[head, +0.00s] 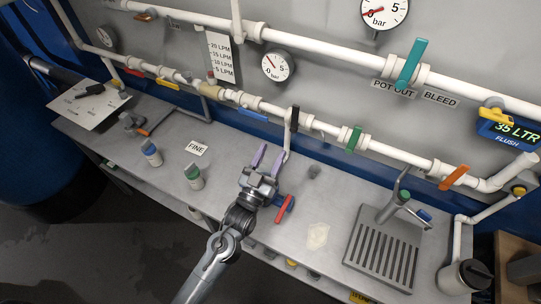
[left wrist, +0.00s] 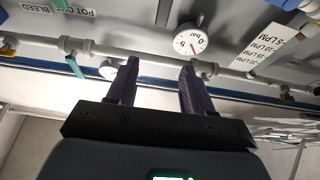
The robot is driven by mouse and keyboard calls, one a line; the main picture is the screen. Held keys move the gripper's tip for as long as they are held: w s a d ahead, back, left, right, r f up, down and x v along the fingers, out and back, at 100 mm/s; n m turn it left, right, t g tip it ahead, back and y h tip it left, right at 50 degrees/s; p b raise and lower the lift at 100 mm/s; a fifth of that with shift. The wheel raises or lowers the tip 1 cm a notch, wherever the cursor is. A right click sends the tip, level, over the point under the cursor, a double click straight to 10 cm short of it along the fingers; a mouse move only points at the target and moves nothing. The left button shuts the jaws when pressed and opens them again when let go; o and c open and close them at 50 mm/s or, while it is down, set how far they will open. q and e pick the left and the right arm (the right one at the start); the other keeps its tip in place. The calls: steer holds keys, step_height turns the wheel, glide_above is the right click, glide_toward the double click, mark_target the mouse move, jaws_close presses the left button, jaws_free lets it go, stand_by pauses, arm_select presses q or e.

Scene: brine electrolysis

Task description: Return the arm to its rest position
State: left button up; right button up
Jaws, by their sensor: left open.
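My left arm reaches up from the bottom middle of the head view over the grey bench. Its gripper (head: 266,156) has two purple fingers spread apart with nothing between them. The fingers point toward the wall pipes, beside the black upright handle (head: 294,119). In the left wrist view the gripper (left wrist: 160,72) also shows open and empty, with the pipes and a round gauge (left wrist: 190,40) beyond the fingers. My right gripper is in neither view.
The bench (head: 325,190) carries a green-capped bottle (head: 195,181), a blue-capped bottle (head: 152,157), a red handle (head: 285,209) close to my gripper, a pale patch (head: 317,236) and a slotted drain tray (head: 383,252). Pipes with coloured valve handles, including a teal one (head: 411,63), line the wall.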

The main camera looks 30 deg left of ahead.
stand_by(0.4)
arm_select(q)
steer(key=s+d+f+m+g, duration=0.1)
steer(key=s+f+g, duration=0.45)
steer(key=s, duration=0.35)
steer(key=s+f+m+g+h, duration=0.1)
steer(key=s+f+g, duration=0.3)
steer(key=s+g, duration=0.4)
steer(key=s+d+f+m+g, duration=0.1)
steer(key=s+f+g, duration=0.4)
steer(key=s, duration=0.5)
step_height(320, 180, up, 23)
steer(key=p, duration=2.3)
steer(key=shift+s+a, duration=0.25)
steer(key=shift+r, duration=0.1)
